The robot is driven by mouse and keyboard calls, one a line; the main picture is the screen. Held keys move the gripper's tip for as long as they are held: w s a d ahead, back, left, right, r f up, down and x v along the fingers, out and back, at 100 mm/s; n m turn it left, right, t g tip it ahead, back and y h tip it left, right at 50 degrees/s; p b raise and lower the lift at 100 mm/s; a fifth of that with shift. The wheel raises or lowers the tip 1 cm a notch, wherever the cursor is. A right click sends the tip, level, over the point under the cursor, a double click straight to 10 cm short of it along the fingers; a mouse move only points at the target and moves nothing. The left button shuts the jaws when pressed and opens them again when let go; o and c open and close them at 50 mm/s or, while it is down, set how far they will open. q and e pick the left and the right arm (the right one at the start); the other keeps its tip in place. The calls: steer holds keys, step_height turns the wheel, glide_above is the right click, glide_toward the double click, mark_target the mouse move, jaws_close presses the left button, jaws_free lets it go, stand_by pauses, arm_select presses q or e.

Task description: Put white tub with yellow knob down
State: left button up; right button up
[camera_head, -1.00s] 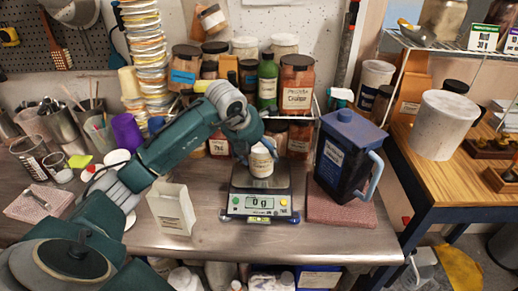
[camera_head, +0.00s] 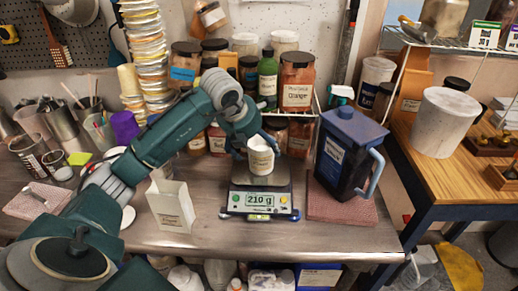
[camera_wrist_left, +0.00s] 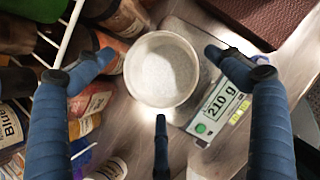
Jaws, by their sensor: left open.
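A small white tub (camera_head: 261,160) with a label stands upright on the digital scale (camera_head: 230,200), whose display reads 210 g. In the left wrist view the tub (camera_wrist_left: 162,72) is open at the top with pale powder inside; I see no yellow knob on it. My left gripper (camera_head: 255,146) comes down over the tub from behind and above. In the left wrist view its blue fingers (camera_wrist_left: 160,78) are spread around the tub with gaps to its rim. My right gripper is not in view.
A dark blue lidded jug (camera_head: 343,155) stands on a reddish mat (camera_head: 345,210) right of the scale. A white paper bag (camera_head: 171,206) stands to the left. Jars (camera_head: 297,82) crowd behind. Bare bench (camera_head: 205,233) shows in front.

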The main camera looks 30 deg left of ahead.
arm_select(q)
steer(key=b+v, duration=0.1)
steer(key=v, duration=0.8)
steer(key=shift+s+r, duration=0.2)
steer(key=shift+r, duration=0.05)
